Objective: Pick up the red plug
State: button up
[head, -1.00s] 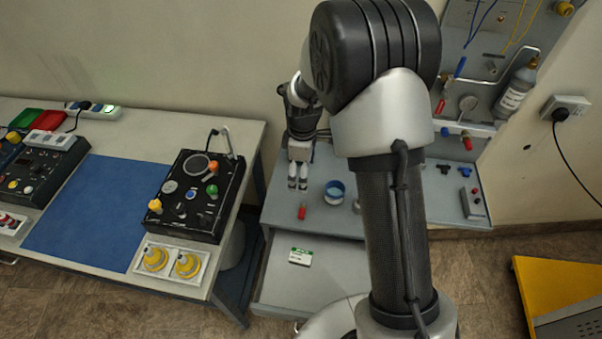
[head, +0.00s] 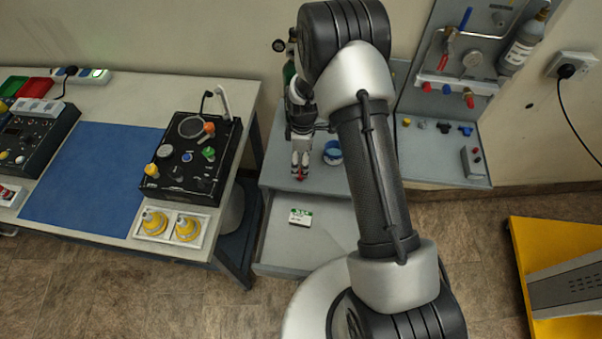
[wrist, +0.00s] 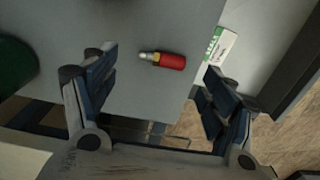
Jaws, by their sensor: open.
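The red plug (wrist: 172,61) lies on its side on the grey bench top (wrist: 140,20), its metal tip pointing left in the wrist view. In the head view only a bit of the red plug (head: 301,178) shows below my fingertips. My gripper (wrist: 158,95) is open in the wrist view, with the plug just beyond and between its fingers, not touching them as far as I can tell. In the head view my gripper (head: 300,170) points down over the bench near its front edge.
A blue-and-white round container (head: 332,153) stands right of my gripper.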

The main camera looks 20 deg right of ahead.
jog(key=f, duration=0.3)
jog(key=f+b, duration=0.1)
jog(key=f, duration=0.1)
jog(key=shift+s+a+f, duration=0.1)
jog(key=shift+a, duration=0.15)
jog(key=shift+c, duration=0.4)
jog(key=c, duration=1.1)
